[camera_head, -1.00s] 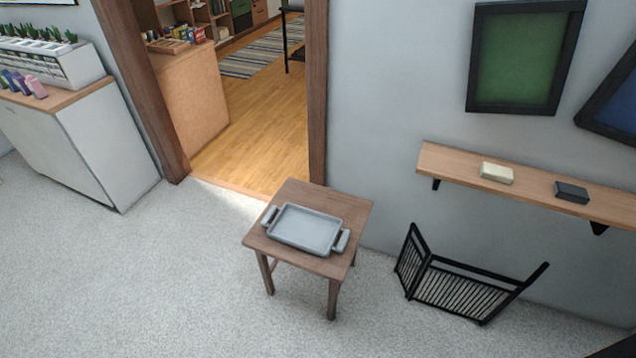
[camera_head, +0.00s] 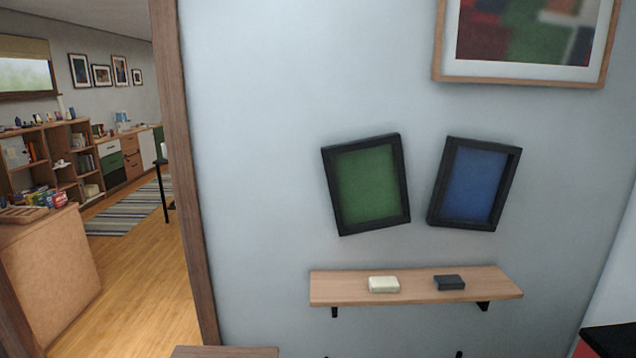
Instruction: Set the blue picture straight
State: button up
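The blue picture (camera_head: 474,184) hangs on the pale wall in a black frame, right of the middle of the head view. It is tilted, its top leaning to the right. My gripper is not in view.
A green picture (camera_head: 368,186) in a black frame hangs just left of it, tilted the other way. Below is a wooden shelf (camera_head: 345,290) with a cream block (camera_head: 384,284) and a dark block (camera_head: 449,282). A large framed picture (camera_head: 520,80) hangs above. A doorway stands at left.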

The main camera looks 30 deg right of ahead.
aim_at(475, 177)
jog(key=z, duration=1.25)
